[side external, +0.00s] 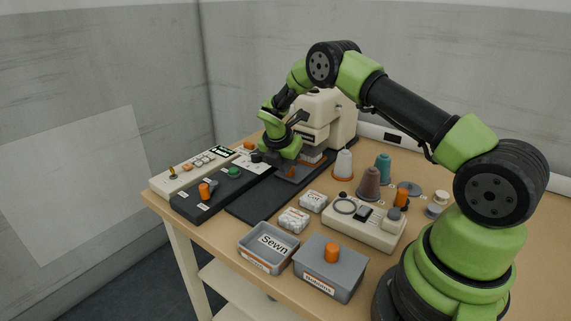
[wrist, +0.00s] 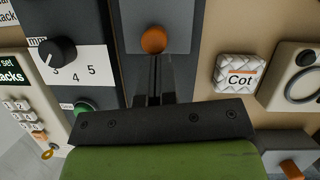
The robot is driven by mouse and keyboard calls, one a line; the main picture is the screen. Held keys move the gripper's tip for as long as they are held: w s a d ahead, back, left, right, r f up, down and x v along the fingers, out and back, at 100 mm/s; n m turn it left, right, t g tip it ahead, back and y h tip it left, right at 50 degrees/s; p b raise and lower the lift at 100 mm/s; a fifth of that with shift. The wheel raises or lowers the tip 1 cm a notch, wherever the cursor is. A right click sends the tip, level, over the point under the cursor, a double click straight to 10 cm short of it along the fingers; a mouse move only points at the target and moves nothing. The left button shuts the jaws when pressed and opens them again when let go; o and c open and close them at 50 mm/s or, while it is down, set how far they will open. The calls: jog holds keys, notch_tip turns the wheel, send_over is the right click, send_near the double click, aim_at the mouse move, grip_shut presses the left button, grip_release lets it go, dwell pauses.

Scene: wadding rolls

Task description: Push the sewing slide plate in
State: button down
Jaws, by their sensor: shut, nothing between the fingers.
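The sewing slide plate (wrist: 178,22) is a grey plate with a round orange knob (wrist: 154,40), at the top middle of the wrist view. In the side view, the grey plate (side external: 285,174) shows at the foot of the cream sewing machine (side external: 318,120), partly behind my wrist. My gripper (wrist: 155,62) is shut and empty. Its narrow dark fingers point at the knob, with their tips just below it in the wrist view. I cannot tell whether they touch it. In the side view the fingers are mostly hidden by the green wrist.
A dark panel with a black dial (wrist: 57,50) and a green button (wrist: 86,106) lies left of the plate. A white "Cot" pack (wrist: 240,72) lies to the right. A grey "Sewn" bin (side external: 268,249), a lidded grey box (side external: 330,268) and thread cones (side external: 343,165) stand on the table.

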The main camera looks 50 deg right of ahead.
jog(key=a, duration=0.3)
jog(key=shift+s, duration=0.2)
jog(key=s+a+r+m+t+y, duration=0.1)
jog(key=s+a+r+m, duration=0.25)
jog(key=r, duration=0.45)
jog(key=s+a+r+m+t+y, duration=0.1)
jog(key=s+a+r+m, duration=0.25)
jog(key=r, duration=0.35)
jog(key=s+a+r+m+t+y, duration=0.1)
jog(key=s+a+r+m, duration=0.25)
jog(key=r, duration=0.45)
jog(key=s+a+r+m+t+y, duration=0.1)
jog(key=s+a+m, duration=0.2)
jog(key=s+m, duration=0.3)
jog(key=s+a+r+m+t+y, duration=0.2)
jog(key=s+a+m, duration=0.1)
jog(key=s+m, duration=0.4)
jog(key=shift+s+r+t, duration=0.25)
jog(key=shift+s+t, duration=0.05)
jog(key=shift+s, duration=0.75)
